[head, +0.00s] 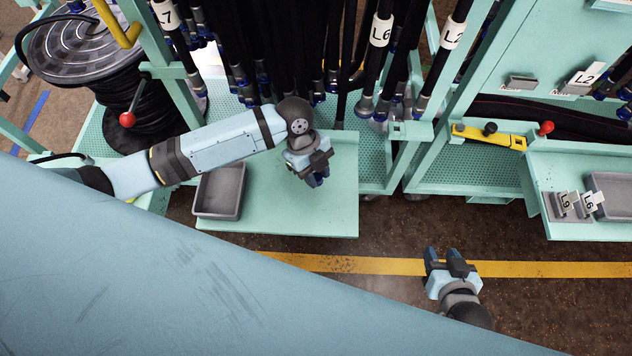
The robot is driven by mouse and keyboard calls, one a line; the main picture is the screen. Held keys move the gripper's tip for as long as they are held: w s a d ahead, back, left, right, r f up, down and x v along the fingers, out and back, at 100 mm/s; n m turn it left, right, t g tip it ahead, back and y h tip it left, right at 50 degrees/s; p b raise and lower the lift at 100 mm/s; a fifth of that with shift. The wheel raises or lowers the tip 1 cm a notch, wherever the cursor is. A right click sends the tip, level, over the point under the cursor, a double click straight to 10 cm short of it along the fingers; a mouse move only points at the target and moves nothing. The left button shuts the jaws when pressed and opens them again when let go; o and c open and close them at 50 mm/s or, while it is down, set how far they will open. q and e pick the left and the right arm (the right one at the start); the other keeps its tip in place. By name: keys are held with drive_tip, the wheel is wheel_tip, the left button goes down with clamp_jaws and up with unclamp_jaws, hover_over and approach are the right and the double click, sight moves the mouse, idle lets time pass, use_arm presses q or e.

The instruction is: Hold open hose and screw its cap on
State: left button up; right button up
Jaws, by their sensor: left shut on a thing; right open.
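My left gripper (314,172) reaches in from the left over the green shelf, pointing down. It is shut on a small dark blue piece (317,181) that looks like a hose cap; the fingers hide most of it. Several black hoses (290,50) hang behind it, many with blue and metal ends. I cannot tell which one is the open hose. My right gripper (450,262) is open and empty, over the floor at the lower right, well apart from the hoses.
A grey tray (221,191), seemingly empty, sits on the green shelf (290,215) left of my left gripper. Labelled hoses L6 (381,30) and L2 (453,33) hang at the right. A hose reel (85,50) stands at the upper left. Floor around my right gripper is clear.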

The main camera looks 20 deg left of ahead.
use_arm(q)
drive_tip(key=shift+r, duration=1.2)
